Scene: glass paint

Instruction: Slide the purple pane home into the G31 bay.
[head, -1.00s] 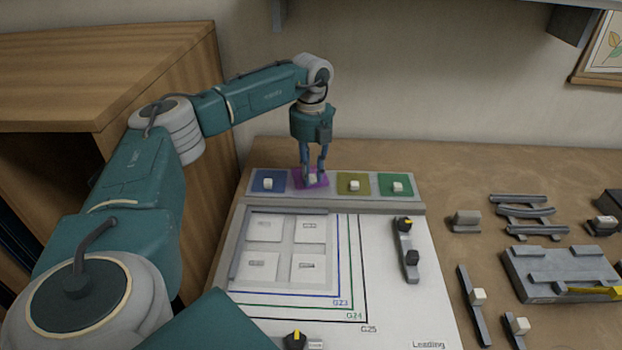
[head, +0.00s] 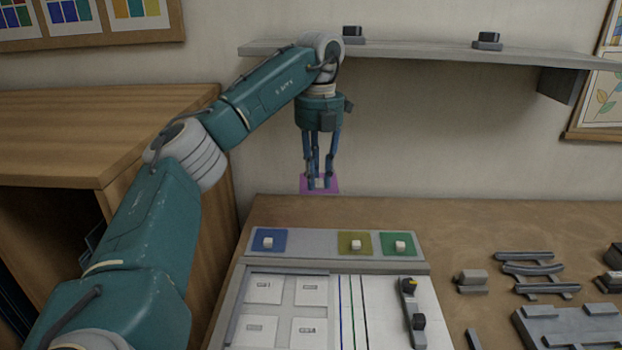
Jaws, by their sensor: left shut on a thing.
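The purple pane (head: 333,188) is held in the air by its small light knob, above the back edge of the table. My left gripper (head: 319,186) points down and is shut on the knob; the fingers partly hide it. The grey bay frame (head: 288,301) lies below and in front, with several white labelled bays in two rows. The labels are too small to read, so I cannot tell which bay is G31. My right gripper is not in view.
The pane rack (head: 320,239) holds a blue pane (head: 262,247), a yellow pane (head: 367,247) and a green pane (head: 408,250), with an empty place after the blue one. A grey shelf (head: 430,52) is on the wall above. A dark-knobbed bar (head: 412,305) and grey parts lie right.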

